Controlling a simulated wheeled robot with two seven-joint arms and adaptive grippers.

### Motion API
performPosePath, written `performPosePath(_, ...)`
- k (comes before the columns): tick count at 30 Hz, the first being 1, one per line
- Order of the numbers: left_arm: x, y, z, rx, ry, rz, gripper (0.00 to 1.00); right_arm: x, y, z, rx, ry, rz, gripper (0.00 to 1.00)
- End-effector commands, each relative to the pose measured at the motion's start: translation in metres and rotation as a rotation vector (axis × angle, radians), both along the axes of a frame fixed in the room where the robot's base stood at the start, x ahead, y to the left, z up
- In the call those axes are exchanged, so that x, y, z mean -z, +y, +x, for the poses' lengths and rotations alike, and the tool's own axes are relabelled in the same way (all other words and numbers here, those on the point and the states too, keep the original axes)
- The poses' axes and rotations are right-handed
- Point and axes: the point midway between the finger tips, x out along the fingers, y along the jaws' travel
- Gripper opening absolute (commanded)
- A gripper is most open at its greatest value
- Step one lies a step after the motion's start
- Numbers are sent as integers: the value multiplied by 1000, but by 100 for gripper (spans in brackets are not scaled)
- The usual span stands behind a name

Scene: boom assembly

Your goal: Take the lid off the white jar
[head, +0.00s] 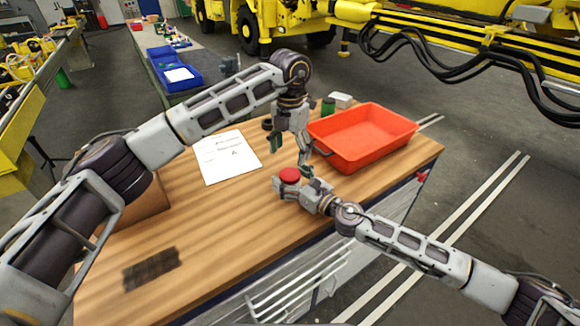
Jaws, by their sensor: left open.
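The red lid (290,175) shows on top of the white jar, near the middle of the wooden table. The jar's body is mostly hidden by my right gripper. My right gripper (289,186) comes in low from the right, with its fingers on either side of the jar just under the lid, and appears shut on it. My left gripper (290,152) is open and empty above and just behind the lid, pointing down. One of its fingers hangs close to the lid's right side; I cannot tell if they touch.
A red-orange bin (345,160) stands right behind the grippers. A green can (328,106) and a small white box (341,100) are behind it. A paper sheet (227,157) lies left, a dark mat (152,269) at the front left. The table's front middle is clear.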

Motion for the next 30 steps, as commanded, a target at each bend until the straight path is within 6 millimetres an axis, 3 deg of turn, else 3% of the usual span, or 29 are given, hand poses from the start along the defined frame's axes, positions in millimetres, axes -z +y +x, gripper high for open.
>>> performPosePath(16,0,0,0,0,0,0,74,1,-6,-5,1,1,-1,86)
performPosePath(30,0,0,0,0,0,0,74,1,-31,-33,1,1,0,86)
